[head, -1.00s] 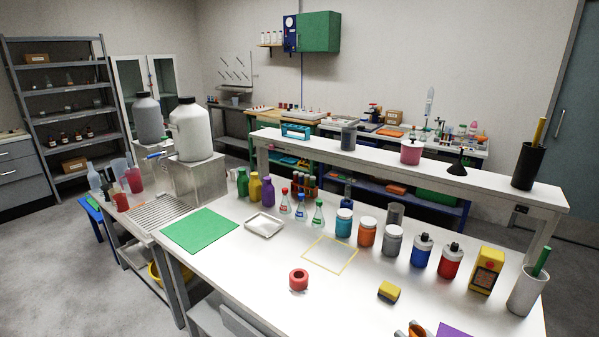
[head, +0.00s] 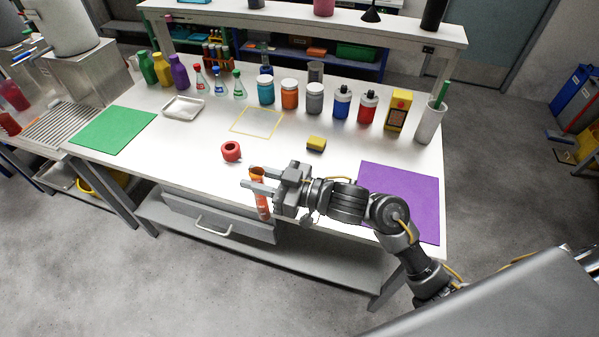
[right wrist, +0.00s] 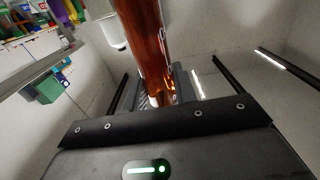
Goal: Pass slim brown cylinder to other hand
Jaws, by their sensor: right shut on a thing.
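The slim brown cylinder (head: 262,208) is an orange-brown, see-through tube. It stands nearly upright in my right gripper (head: 251,179), by the front edge of the white table. My right gripper is shut on it near its upper end, and its lower part hangs below the fingers. In the right wrist view the brown cylinder (right wrist: 145,40) runs up from between the jaws to the top edge. My left gripper is not in any view.
A red ring (head: 231,151) and a yellow block (head: 316,144) lie behind the gripper. A purple mat (head: 405,190) lies right, a green mat (head: 113,130) left. Several jars and bottles stand at the back, with a white cup (head: 430,122) at the right.

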